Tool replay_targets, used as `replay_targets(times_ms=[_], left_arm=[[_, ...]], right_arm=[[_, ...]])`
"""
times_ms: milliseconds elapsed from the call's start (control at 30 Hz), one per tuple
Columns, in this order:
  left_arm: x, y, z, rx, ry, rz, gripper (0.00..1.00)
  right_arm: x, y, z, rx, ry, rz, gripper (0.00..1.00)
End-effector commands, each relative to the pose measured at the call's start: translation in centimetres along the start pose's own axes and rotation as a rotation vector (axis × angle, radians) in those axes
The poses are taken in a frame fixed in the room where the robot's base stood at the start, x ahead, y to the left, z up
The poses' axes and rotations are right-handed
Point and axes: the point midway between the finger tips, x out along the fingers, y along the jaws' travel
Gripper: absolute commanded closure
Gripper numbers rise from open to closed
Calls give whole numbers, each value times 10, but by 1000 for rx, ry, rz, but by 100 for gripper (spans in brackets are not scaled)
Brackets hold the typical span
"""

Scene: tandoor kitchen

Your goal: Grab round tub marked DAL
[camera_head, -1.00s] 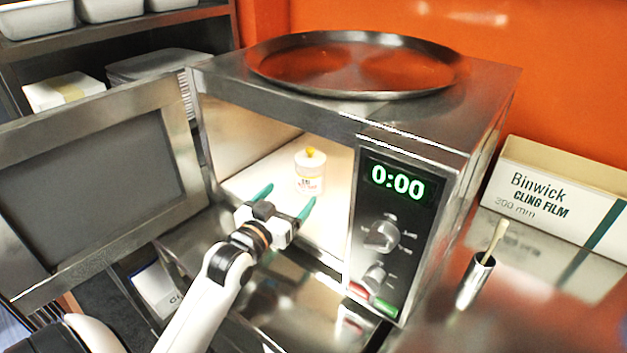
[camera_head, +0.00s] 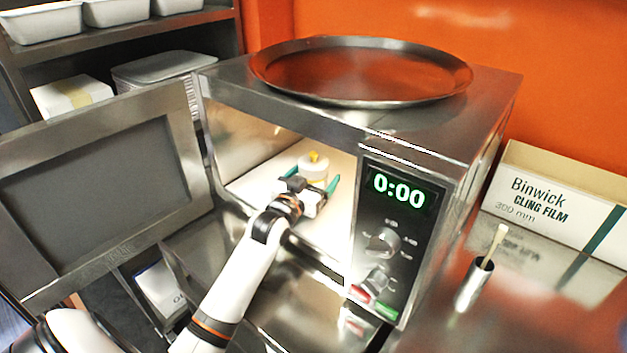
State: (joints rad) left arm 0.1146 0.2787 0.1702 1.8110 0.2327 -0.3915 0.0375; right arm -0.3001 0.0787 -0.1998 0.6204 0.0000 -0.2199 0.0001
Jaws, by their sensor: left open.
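A small round white tub (camera_head: 313,167) with a yellow knob on its lid stands upright inside the open microwave (camera_head: 425,130). Its lower part and its label are hidden behind my gripper, so I cannot read the marking. My left gripper (camera_head: 311,184), with green fingertips, reaches through the microwave opening. It is open, with its fingers at the left and right of the tub. I cannot tell whether either finger touches it. My right gripper is not in view.
The microwave door (camera_head: 100,195) stands open at the left. A round metal tray (camera_head: 360,72) lies on top of the microwave. The control panel (camera_head: 390,240) borders the opening on the right. A cling film box (camera_head: 545,200) and a metal cup with a brush (camera_head: 474,283) stand at the right.

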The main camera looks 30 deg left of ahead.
Motion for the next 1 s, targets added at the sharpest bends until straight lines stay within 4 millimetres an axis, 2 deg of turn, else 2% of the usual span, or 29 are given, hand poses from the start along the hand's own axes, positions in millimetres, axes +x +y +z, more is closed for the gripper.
replay_targets(times_ms=[67,400,633,733,1000], left_arm=[[0,0,0,0,0,0,12],[0,0,0,0,0,0,68],[0,0,2,1,-3,0,69],[0,0,10,1,-4,1,69],[0,1,64,1,-9,2,69]], right_arm=[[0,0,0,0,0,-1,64],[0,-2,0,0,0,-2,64],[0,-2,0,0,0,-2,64],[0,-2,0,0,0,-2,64],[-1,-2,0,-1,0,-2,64]])
